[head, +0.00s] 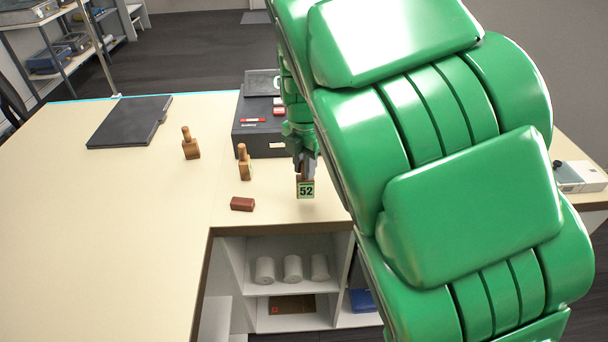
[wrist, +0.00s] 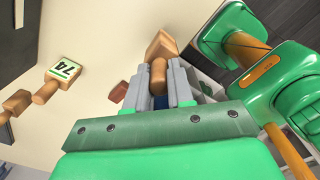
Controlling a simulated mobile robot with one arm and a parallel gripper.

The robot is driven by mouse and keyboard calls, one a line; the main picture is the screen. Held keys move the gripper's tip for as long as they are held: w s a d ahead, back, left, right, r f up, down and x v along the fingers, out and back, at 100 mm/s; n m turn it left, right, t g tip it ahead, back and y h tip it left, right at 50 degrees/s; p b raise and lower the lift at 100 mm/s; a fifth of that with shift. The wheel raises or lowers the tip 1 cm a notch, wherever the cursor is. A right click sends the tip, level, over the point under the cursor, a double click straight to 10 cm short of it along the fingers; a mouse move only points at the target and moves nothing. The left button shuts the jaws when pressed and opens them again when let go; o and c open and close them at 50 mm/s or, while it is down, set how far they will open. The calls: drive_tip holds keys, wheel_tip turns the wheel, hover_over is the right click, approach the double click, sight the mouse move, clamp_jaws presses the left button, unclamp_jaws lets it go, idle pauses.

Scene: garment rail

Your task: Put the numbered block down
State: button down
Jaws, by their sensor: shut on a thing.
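The numbered block (head: 306,190) is a small wooden block with a rounded handle and a green-edged label reading 52. My gripper (head: 305,172) is shut on its handle and holds it upright, label facing the head camera, over the front part of the table. I cannot tell whether its base touches the tabletop. In the wrist view my gripper (wrist: 158,78) has its grey fingers on both sides of the handle (wrist: 158,76), with the wooden block body (wrist: 161,46) beyond the fingertips. The label is hidden there.
Two similar wooden blocks (head: 245,165) (head: 191,147) stand to the left; one shows label 74 in the wrist view (wrist: 66,69). A red-brown block (head: 242,204) lies near the table's front edge (head: 280,225). A dark box (head: 258,138) stands behind. The left tabletop is mostly clear.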

drive_tip(key=shift+w+f, duration=0.25)
drive_tip(key=shift+f, duration=0.1)
drive_tip(key=shift+w+f, duration=0.15)
drive_tip(key=shift+f, duration=1.55)
drive_tip(key=shift+a+f, duration=0.1)
drive_tip(key=shift+f, duration=0.05)
drive_tip(key=c, duration=1)
unclamp_jaws()
wheel_tip(320, 180, up, 12)
drive_tip(key=shift+r, duration=0.2)
